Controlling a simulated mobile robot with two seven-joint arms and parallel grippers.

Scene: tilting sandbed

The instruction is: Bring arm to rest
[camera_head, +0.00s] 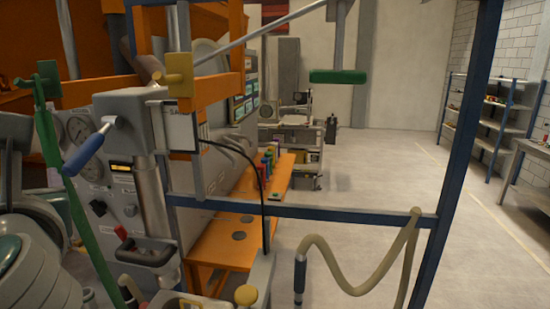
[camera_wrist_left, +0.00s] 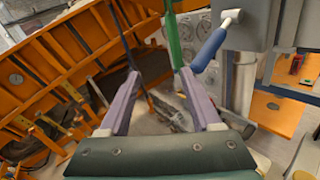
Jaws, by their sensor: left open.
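My left gripper (camera_wrist_left: 159,76) shows in the left wrist view with its two grey-purple fingers spread apart. Nothing is held between them. A green bar (camera_wrist_left: 173,42) passes close to the right fingertip; I cannot tell whether they touch. A blue-handled lever (camera_wrist_left: 208,50) on a grey housing is just right of that finger. In the head view, the pale and teal links of my left arm fill the lower left, beside the green bar (camera_head: 70,190) and the blue handle (camera_head: 84,150). I cannot make out the left gripper there. My right gripper is in neither view.
A gauge panel (camera_head: 85,130) and orange bench (camera_head: 235,245) stand close to the arm. A blue frame (camera_head: 330,212) crosses the front, with a hanging beige hose (camera_head: 360,285). A green-ended bar (camera_head: 338,76) hangs above. Open floor (camera_head: 380,170) lies beyond, with shelves (camera_head: 495,115) at right.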

